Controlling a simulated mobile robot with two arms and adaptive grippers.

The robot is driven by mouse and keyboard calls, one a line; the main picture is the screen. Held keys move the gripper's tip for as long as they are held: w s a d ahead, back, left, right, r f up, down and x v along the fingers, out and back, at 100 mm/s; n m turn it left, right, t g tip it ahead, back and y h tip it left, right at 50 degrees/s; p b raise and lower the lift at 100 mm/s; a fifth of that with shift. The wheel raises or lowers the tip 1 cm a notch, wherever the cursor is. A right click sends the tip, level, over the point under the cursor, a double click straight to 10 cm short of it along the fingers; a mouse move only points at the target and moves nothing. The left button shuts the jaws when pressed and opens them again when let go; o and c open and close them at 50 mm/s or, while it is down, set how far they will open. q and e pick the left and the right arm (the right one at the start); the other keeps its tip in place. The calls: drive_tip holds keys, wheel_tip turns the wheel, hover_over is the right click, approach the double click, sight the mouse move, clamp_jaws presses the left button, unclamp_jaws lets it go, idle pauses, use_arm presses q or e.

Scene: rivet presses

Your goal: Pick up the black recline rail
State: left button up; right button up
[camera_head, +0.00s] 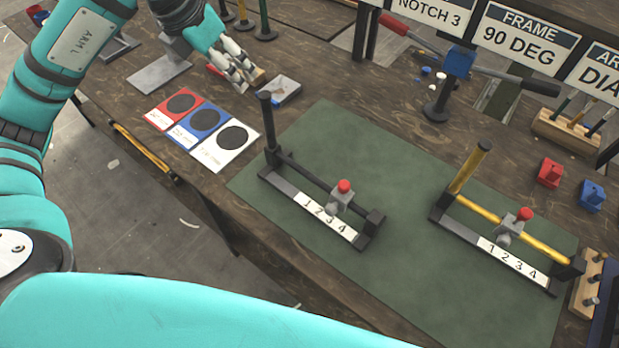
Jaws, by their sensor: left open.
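The black recline rail (306,173) is part of a black fixture on the green mat (405,205). It runs low above a base strip marked 1 to 4, between an upright black post and a dark end block. A grey slider with a red knob (344,187) sits on it near the end block. My left gripper (250,80) is open above the back left of the table, up and left of the rail and apart from it. Whether anything lies between its fingers is hard to tell. My right gripper is out of view.
A similar yellow rail (475,208) stands on the mat's right. Red, blue and white cards (230,148) lie left of the mat. A small grey tray (283,91) is beside my left gripper. Red (550,172) and blue (591,195) blocks sit at the right. Signs hang at the back.

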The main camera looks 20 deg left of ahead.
sight(262, 107)
use_arm(q)
drive_tip(key=p+x, duration=0.2)
drive_tip(key=x, duration=0.9)
drive_tip(key=shift+w+f, duration=0.15)
drive_tip(key=shift+f, duration=0.15)
drive_tip(key=shift+w+f+p, duration=0.2)
drive_tip(key=shift+f+p, duration=0.35)
drive_tip(key=shift+p, duration=0.2)
drive_tip(key=p+x, duration=0.1)
drive_tip(key=x, duration=0.2)
drive_tip(key=shift+w+f, duration=0.1)
drive_tip(key=shift+f, duration=0.15)
drive_tip(key=shift+w+f, duration=0.15)
drive_tip(key=shift+f, duration=0.2)
drive_tip(key=shift+c, duration=0.4)
drive_tip(key=c, duration=0.9)
clamp_jaws()
drive_tip(key=shift+r, duration=0.1)
